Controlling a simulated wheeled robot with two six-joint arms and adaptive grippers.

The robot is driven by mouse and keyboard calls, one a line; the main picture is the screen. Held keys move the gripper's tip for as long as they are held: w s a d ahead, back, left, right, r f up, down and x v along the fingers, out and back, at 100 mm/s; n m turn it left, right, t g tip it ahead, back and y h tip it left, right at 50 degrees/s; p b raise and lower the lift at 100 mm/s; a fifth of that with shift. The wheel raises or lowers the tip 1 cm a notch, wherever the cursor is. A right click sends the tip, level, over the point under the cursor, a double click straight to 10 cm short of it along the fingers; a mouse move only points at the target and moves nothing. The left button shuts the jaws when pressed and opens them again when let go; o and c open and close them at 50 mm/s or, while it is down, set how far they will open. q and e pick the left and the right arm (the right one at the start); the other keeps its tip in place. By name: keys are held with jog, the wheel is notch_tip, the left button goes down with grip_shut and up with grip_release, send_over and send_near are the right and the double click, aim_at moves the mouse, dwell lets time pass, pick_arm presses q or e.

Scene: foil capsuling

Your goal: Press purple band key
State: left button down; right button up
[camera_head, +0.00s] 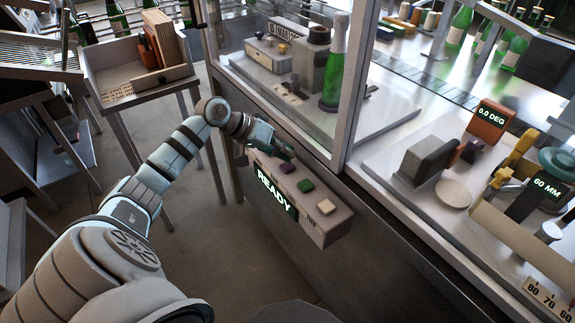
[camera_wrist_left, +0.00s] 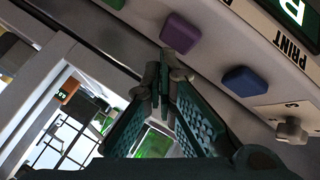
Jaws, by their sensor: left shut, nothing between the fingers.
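In the left wrist view the purple key (camera_wrist_left: 180,33) is a rounded block just beyond my fingertips. My left gripper (camera_head: 288,152) is shut and empty over the key row in the head view. My right gripper is not in view.
A green key (camera_head: 305,186) and a cream key (camera_head: 323,204) follow the purple one. A blue key (camera_wrist_left: 245,80) and a grey knob (camera_wrist_left: 292,130) lie on its other side. A glass-enclosure post (camera_head: 350,90) rises behind the box.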

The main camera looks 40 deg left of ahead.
aim_at(286, 164)
pick_arm(q)
jog(key=shift+f, duration=0.25)
jog(key=shift+f, duration=0.55)
dwell(0.6)
jog(key=shift+r+p, duration=0.95)
jog(key=shift+p, duration=0.2)
notch_tip(286, 164, up, 5)
jog(key=p, duration=0.5)
jog(key=shift+r+p, duration=0.1)
jog(key=shift+p, duration=0.25)
